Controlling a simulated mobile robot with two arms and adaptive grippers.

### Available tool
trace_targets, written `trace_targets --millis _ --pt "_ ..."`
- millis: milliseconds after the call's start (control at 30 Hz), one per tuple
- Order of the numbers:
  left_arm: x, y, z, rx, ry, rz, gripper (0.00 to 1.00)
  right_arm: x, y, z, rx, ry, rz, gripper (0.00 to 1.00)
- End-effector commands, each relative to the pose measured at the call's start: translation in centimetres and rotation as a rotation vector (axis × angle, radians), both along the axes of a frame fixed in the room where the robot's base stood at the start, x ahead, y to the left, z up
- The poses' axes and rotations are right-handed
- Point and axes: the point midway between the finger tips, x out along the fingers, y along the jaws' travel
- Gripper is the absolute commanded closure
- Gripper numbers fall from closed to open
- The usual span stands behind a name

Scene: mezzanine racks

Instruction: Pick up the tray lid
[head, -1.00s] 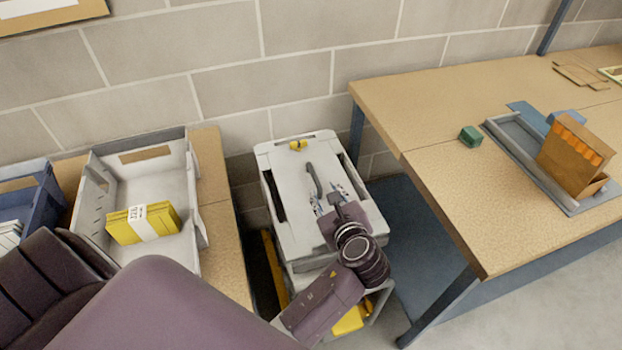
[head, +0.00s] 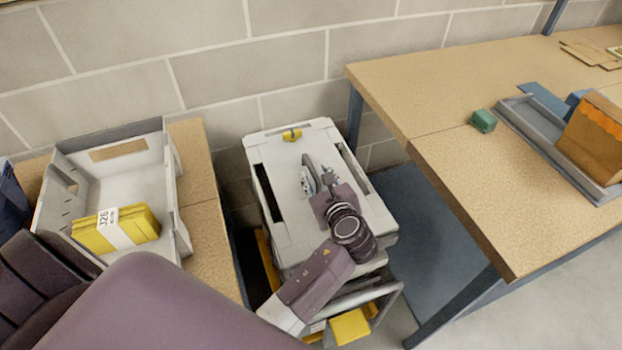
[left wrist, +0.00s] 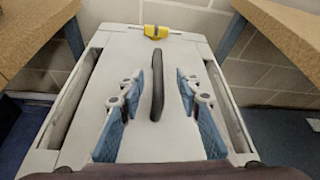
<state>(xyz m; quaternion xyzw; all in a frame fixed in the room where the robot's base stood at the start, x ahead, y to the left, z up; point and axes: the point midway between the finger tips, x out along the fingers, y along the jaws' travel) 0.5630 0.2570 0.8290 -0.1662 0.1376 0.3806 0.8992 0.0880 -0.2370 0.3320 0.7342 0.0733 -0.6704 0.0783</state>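The tray lid (head: 285,165) is a pale grey-white panel on top of a stack between two benches. It has dark side slots, a yellow clip (head: 291,135) at its far end and a dark upright handle (left wrist: 157,95) in the middle. The lid also fills most of the left wrist view (left wrist: 135,65). My left gripper (head: 318,180) is over the lid's middle, pointing at it. It is open, with one blue-padded finger on each side of the handle and a gap to each. My wrist partly hides the lid's near part. My right gripper is not in view.
On the left bench (head: 203,165), a grey bin (head: 166,190) holds a banded yellow bundle (head: 118,228). The right bench (head: 470,180) has a green block (head: 483,120) and a grey tray (head: 535,120) with a cardboard box (head: 597,138). The block wall stands close behind the lid.

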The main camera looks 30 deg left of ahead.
Motion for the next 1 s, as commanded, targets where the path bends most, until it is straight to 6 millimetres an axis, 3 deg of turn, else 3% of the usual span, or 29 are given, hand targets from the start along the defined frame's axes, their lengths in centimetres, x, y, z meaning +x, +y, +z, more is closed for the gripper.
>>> trace_targets --millis 233,533,833,1000 --pt "2.3 2.6 -1.1 0.001 0.000 0.001 0.68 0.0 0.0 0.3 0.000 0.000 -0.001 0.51" --pt "2.7 3.0 -1.4 -0.001 -0.001 0.000 0.68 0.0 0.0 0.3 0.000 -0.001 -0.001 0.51" --pt "2.6 3.0 -1.4 -0.001 -0.001 0.000 0.99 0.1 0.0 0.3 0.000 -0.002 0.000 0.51" --pt "2.6 3.0 -1.4 -0.001 -0.001 0.000 1.00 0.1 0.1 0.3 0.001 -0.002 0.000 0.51"
